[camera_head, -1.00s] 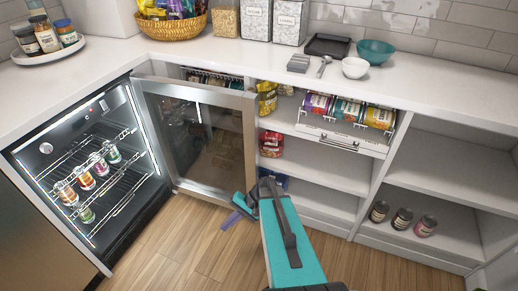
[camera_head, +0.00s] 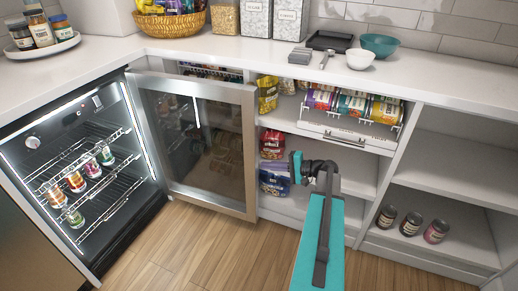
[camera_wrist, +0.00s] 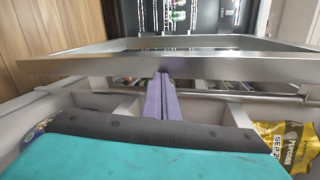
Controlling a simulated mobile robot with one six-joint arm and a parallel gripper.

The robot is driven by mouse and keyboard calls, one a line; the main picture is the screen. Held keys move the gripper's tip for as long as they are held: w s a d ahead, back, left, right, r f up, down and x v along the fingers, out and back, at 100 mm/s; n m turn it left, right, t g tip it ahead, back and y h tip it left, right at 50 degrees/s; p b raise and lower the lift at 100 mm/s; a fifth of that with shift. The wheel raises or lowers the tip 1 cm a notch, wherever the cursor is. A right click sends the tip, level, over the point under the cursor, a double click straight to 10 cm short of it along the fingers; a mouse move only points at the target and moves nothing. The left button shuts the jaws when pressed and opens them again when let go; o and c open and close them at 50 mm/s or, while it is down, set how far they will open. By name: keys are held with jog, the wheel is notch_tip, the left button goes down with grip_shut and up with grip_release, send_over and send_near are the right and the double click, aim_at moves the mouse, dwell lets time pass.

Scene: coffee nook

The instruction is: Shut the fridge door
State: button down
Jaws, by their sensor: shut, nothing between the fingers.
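The fridge (camera_head: 82,165) stands at the left, its lit inside in view with several jars on wire racks. Its steel-framed glass door (camera_head: 250,150) is swung wide open to the right, in front of the shelf unit. The door frame also crosses the wrist view (camera_wrist: 100,65) as a wide metal bar. My gripper (camera_wrist: 162,78) is shut and empty, its purple fingers pointing at the door from the shelf side. I cannot tell whether the tips touch it.
Open shelves with snack bags (camera_head: 272,144) and a can rack (camera_head: 350,105) lie close behind and beside my gripper. A yellow bag (camera_wrist: 285,145) is near it in the wrist view. The wooden floor (camera_head: 205,245) before the fridge is clear. The white counter (camera_head: 230,48) runs above.

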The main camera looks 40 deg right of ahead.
jog(key=w+d+r+t+h+b, duration=0.1)
jog(key=d+r+t+b, duration=0.1)
jog(key=d, duration=0.5)
jog(key=shift+w+d+r+n+t+b, duration=0.25)
jog(key=shift+w+r+n+t+b, duration=0.1)
jog(key=shift+r+t, duration=0.45)
jog(key=b+x, duration=0.2)
jog(key=x, duration=0.8)
jog(key=shift+s+a, duration=0.2)
